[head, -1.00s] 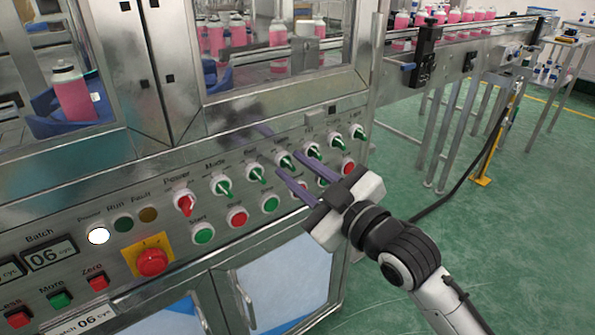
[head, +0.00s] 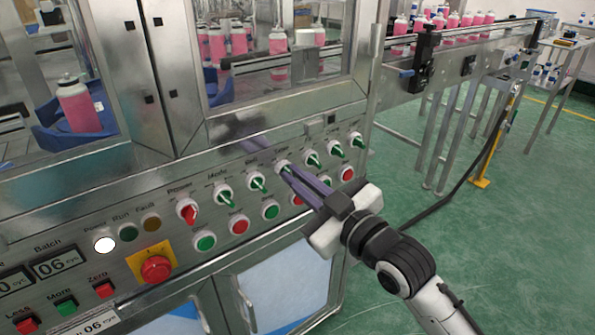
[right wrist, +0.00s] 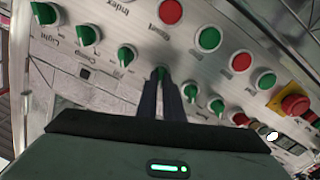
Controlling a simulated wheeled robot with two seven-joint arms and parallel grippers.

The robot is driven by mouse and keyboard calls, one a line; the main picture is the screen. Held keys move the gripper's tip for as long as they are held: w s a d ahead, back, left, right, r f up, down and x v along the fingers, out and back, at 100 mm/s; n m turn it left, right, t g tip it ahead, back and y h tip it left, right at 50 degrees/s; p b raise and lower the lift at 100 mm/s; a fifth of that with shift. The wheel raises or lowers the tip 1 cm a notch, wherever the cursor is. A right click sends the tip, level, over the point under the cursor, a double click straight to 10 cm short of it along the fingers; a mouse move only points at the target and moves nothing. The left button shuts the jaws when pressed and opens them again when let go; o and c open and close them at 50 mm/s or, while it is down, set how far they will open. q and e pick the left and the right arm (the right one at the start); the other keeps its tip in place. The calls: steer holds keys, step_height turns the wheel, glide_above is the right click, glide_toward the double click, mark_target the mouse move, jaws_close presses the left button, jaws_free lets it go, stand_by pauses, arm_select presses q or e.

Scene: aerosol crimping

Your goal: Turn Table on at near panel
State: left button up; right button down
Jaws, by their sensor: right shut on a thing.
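The near panel (head: 160,180) is a sloping metal face with a row of switch knobs. My right gripper (head: 286,172) reaches in from the right with its fingers shut on a green knob (head: 281,165), fourth from the left counting the red Power knob (head: 187,212). The label above this knob is too blurred to read surely. In the right wrist view the two fingers (right wrist: 161,84) close around the knob (right wrist: 161,71), hiding most of its handle and its angle. My left gripper is not in view.
Green knobs stand close on both sides, such as the Mode knob (head: 224,195) and the Light knob (head: 357,141). Green and red push buttons (head: 239,224) lie below. A red emergency button (head: 155,269) is lower left. A white lamp (head: 104,245) is lit. Open green floor lies right.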

steer(key=shift+r+m+p, duration=0.25)
steer(key=shift+m+p, duration=0.65)
steer(key=shift+p, duration=0.15)
steer(key=shift+m+p, duration=0.95)
steer(key=shift+m, duration=0.05)
steer(key=m+p, duration=0.1)
steer(key=m, duration=0.1)
steer(key=m+p, duration=0.2)
steer(key=shift+w+d+f, duration=0.1)
steer(key=shift+f, duration=0.1)
steer(key=shift+m+p, duration=0.4)
steer(key=shift+m, duration=0.3)
steer(key=shift+f+m, duration=0.1)
steer(key=shift+m, duration=0.4)
steer(key=shift+p, duration=0.3)
steer(key=c, duration=1.9)
jaws_free()
